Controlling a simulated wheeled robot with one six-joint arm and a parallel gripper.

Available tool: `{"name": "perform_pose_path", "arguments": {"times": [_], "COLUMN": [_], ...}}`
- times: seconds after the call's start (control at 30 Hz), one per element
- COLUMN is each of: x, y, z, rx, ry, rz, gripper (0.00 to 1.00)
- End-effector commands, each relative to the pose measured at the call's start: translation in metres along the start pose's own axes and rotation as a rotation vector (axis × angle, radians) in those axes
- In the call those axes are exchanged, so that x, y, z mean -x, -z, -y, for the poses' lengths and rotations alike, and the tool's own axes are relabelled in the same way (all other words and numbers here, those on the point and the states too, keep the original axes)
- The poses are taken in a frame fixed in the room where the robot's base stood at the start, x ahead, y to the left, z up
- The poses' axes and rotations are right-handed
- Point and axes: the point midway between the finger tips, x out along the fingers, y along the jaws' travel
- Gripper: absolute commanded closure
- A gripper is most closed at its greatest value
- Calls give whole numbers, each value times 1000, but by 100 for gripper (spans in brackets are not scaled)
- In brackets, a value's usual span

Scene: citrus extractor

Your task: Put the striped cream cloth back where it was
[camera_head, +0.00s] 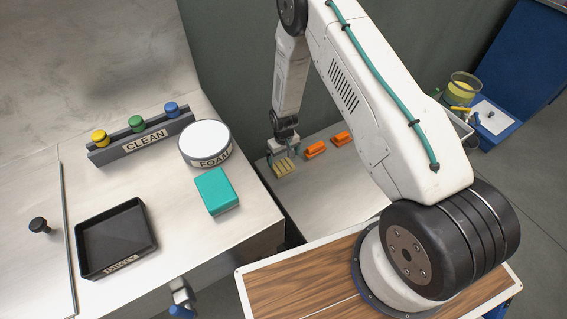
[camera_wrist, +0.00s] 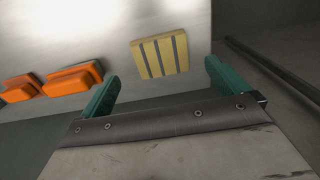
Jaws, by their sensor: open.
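The striped cream cloth (camera_wrist: 160,56) is a small folded pad with dark stripes. It lies on a light metal surface, and it also shows in the head view (camera_head: 284,167) at the end of my arm. My gripper (camera_wrist: 158,84) has its two green fingers spread wide, with nothing between them. In the wrist view the cloth lies just beyond the fingertips, between their lines. In the head view the gripper (camera_head: 284,158) is right at the cloth; whether it touches cannot be told.
Two orange blocks (camera_head: 315,149) (camera_head: 342,138) lie right of the cloth. The counter holds a CLEAN rack (camera_head: 143,143) with coloured knobs, a FOAM tub (camera_head: 205,143), a teal block (camera_head: 216,191) and an empty black tray (camera_head: 115,238). A dark wall (camera_head: 235,70) stands behind.

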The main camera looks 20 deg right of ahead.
Motion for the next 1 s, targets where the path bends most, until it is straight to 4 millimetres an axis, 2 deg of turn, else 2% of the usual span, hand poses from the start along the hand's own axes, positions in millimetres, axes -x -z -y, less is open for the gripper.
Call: {"name": "perform_pose_path", "arguments": {"times": [0.03,0.2,0.4,0.57,0.67,0.77,0.87,0.9,1.0], "x": [13,44,63,67,84,124,180,205,262], "y": [1,0,0,0,3,7,5,3,-9], "z": [0,0,0,0,-1,-3,-5,-5,-6], "rx": [0,0,0,0,-4,-12,-25,-31,-45], "ry": [0,0,0,0,-1,-2,-4,-4,-5], "rz": [-3,-2,1,0,-6,-15,-25,-30,-36], "gripper": [0,0,0,0,0,0,0,0,0]}}
